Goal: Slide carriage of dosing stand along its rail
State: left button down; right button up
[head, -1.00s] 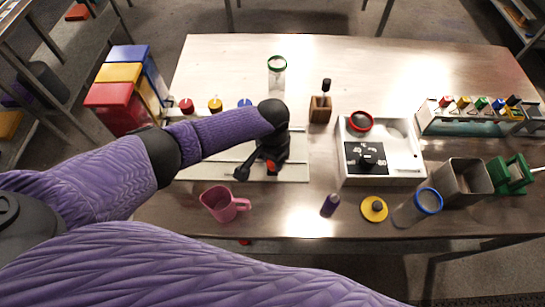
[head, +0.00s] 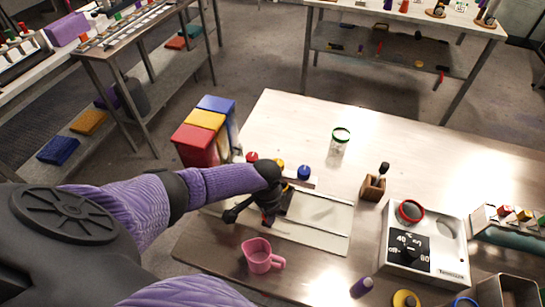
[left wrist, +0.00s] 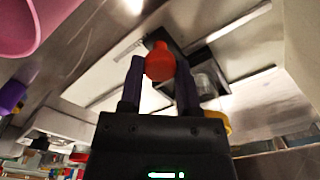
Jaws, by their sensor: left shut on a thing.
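The dosing stand is a pale flat base plate (head: 325,222) with a light rail along it and red, yellow and blue knobs (head: 304,172) at its back. Its dark carriage (head: 287,203) sits near the middle of the plate, partly hidden by my left arm. My left gripper (head: 268,218) is at the carriage. In the left wrist view, its two fingers are shut on the carriage's red knob (left wrist: 160,62), with the dark carriage body (left wrist: 205,70) behind it and the pale rail (left wrist: 235,25) beside. My right gripper is out of view.
A pink mug (head: 258,256) stands close in front of the plate. Red, yellow and blue bins (head: 195,143) are at the left. A green-rimmed jar (head: 340,140) stands behind. A wooden block (head: 373,187) and white heater box (head: 425,240) are at the right.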

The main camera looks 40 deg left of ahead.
pick_arm(q)
jog(key=shift+c, duration=1.5)
grip_release()
notch_tip(320, 180, up, 10)
jog(key=p, duration=0.3)
